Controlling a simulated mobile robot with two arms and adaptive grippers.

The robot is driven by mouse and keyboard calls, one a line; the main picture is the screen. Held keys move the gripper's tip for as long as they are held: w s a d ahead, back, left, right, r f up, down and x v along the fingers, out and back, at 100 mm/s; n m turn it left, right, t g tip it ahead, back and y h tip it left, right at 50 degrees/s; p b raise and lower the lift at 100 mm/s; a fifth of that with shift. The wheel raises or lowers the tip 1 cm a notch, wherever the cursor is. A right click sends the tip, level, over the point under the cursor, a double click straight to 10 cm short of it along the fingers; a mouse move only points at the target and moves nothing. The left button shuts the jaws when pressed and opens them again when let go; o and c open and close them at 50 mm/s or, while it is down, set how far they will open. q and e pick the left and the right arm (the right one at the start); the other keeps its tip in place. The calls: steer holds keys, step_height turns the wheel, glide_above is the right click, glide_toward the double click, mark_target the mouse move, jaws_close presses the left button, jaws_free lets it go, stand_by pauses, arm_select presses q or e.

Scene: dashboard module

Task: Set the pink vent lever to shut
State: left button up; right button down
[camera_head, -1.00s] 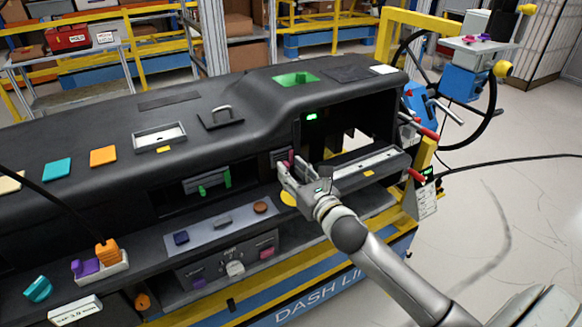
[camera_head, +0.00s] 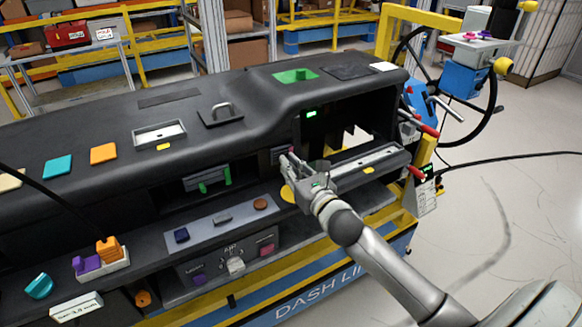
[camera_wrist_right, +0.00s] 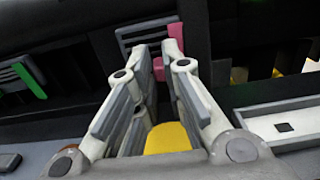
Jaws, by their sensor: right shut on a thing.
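The pink vent lever (camera_wrist_right: 158,69) shows in the right wrist view at the grey slatted vent (camera_wrist_right: 146,33). Its knob is between my right gripper's fingertips (camera_wrist_right: 157,58), and another pink part stands upright behind the right fingertip. My right gripper (camera_head: 289,161) is shut on the lever at the small vent in the dashboard's front, left of the open bay. The fingers hide most of the lever in the head view, so its exact setting cannot be read. My left gripper is out of view.
A vent with green levers (camera_head: 215,182) sits to the left. Below is a ledge with several coloured pieces and a control panel (camera_head: 230,262). A yellow disc (camera_head: 287,194) lies under my right gripper. The open bay (camera_head: 350,115) is to the right.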

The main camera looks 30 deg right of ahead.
steer(key=shift+a, duration=1.35)
steer(key=c, duration=1.5)
jaws_free()
steer(key=s, duration=1.2)
